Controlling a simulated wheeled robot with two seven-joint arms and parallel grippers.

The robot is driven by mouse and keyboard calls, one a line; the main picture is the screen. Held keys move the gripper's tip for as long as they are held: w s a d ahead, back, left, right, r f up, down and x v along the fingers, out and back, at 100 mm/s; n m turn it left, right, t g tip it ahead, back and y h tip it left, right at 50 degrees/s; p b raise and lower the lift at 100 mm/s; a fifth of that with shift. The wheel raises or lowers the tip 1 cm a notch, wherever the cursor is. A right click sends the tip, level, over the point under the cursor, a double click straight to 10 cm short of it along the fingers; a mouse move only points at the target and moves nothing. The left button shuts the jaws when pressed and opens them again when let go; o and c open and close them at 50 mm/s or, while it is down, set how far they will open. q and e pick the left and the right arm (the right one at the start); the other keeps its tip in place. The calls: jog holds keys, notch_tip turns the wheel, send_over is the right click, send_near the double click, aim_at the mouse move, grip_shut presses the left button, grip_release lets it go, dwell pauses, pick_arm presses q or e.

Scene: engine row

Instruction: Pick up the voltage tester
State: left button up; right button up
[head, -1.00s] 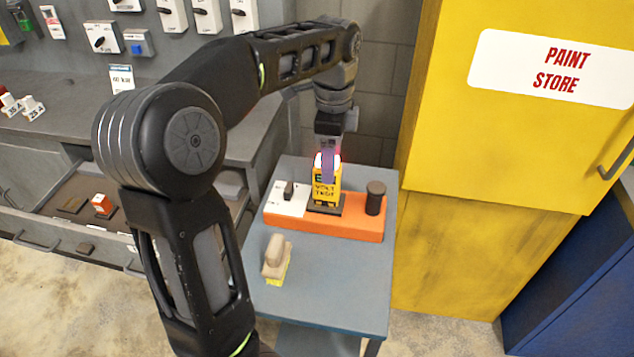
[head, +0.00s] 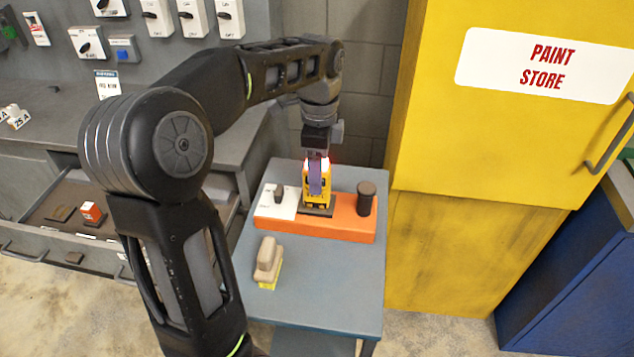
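The voltage tester (head: 325,195) is a yellow block with dark markings. It stands upright on a dark base on the orange tray (head: 345,229), on the small grey table. My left gripper (head: 318,186) points straight down over the tester. One finger lies across the tester's near face and covers part of its lettering. The far finger is hidden, so I cannot tell whether the fingers touch or squeeze the tester. A red glow shows at its top. My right gripper is not in view.
A white block with a dark switch (head: 279,196) and a dark cylinder (head: 366,198) flank the tester. A beige-handled brush (head: 268,261) lies on the grey table (head: 325,288). A yellow paint cabinet (head: 440,130) stands close at right. An open drawer (head: 75,215) is at left.

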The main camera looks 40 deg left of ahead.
aim_at(322, 201)
pick_arm(q)
notch_tip(322, 201, down, 5)
jog(key=shift+s+a+f+p, duration=0.1)
jog(key=shift+p, duration=0.3)
jog(key=shift+c, duration=0.3)
grip_shut()
dwell(0.6)
